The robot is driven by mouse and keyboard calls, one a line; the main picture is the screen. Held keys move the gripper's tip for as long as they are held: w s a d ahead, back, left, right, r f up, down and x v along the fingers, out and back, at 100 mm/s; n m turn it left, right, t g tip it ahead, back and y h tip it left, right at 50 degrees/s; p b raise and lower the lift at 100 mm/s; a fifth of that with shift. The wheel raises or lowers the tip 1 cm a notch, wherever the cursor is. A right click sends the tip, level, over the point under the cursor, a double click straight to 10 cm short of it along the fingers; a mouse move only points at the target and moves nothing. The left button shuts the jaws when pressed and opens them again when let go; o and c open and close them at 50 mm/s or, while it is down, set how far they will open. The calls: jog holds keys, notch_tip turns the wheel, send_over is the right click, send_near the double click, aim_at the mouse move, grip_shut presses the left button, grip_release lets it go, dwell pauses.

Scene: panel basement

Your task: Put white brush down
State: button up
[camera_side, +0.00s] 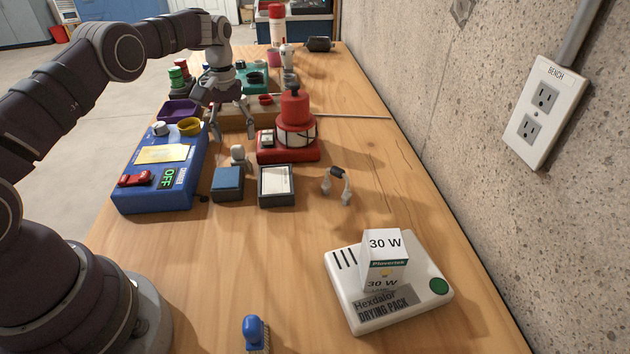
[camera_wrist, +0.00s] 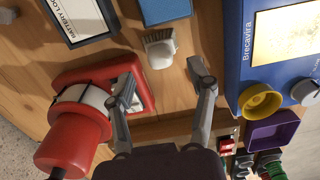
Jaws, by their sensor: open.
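The white brush (camera_wrist: 160,48) is on the wooden table, with its bristles toward the blue block in the wrist view. In the side view the brush (camera_side: 238,154) shows as a small pale shape just behind the blue block (camera_side: 228,182). My gripper (camera_side: 234,134) is open, with its fingers spread and nothing between them. In the wrist view my gripper (camera_wrist: 163,78) has its fingertips short of the brush, apart from it, with bare table between.
A red device with a cylinder (camera_side: 295,135) stands close to one finger. The blue panel box (camera_side: 160,175) is on the other side. A framed label block (camera_side: 277,185) is beside the blue block. A blue brush (camera_side: 255,335) and white drying pack (camera_side: 410,300) are nearer the camera.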

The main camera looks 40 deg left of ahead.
notch_tip(320, 180, up, 9)
jog(key=d+m, duration=0.1)
jog(key=d, duration=0.1)
jog(key=s+d+r+m+t, duration=0.3)
jog(key=s+d+r+m, duration=0.2)
jog(key=s+d+r, duration=0.3)
jog(key=shift+s+r+t, duration=0.15)
jog(key=shift+s+t, duration=0.25)
jog(key=shift+s, duration=0.75)
jog(key=shift+o, duration=0.4)
jog(key=s+d+f+m+t, duration=0.1)
jog(key=s+d+f+m, duration=0.2)
jog(key=s, duration=0.5)
jog(key=shift+f+t, duration=0.15)
jog(key=shift+t, duration=0.25)
jog(key=shift+s, duration=0.1)
